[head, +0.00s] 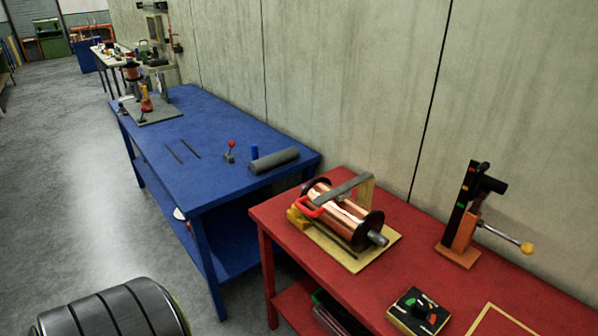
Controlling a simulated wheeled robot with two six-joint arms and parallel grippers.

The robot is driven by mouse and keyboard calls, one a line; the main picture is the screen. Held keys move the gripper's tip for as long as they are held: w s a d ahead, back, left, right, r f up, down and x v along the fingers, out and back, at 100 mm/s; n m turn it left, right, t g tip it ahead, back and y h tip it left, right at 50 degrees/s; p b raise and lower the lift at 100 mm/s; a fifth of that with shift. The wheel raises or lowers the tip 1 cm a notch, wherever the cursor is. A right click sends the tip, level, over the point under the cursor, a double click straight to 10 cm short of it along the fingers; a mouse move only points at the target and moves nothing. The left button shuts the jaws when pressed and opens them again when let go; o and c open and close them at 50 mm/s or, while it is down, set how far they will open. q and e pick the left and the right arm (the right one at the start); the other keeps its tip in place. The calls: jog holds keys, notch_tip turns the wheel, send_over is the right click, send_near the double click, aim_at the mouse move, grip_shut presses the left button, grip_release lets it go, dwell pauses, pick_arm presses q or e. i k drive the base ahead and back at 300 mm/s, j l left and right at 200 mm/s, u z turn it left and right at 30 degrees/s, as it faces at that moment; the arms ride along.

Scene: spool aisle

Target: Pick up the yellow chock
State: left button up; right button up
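The yellow chock (297,217) is a small block at the left end of a copper spool (343,215), on the red table (275,222). The spool lies on its side on a pale yellow board (382,255), with dark flanges and a grey shaft end. A red curved handle (309,209) lies close above the chock and covers part of it. I cannot tell whether the chock touches the spool. Neither of my grippers is in view.
A grey bar (341,188) reaches over the spool from a wooden post (367,190). An upright lever stand (468,215) and a button box (418,311) are to the right. The blue table (215,130) stands farther left. A dark banded round object (110,312) fills the bottom left.

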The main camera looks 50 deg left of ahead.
aim_at(293, 215)
jog(key=u, duration=1.5)
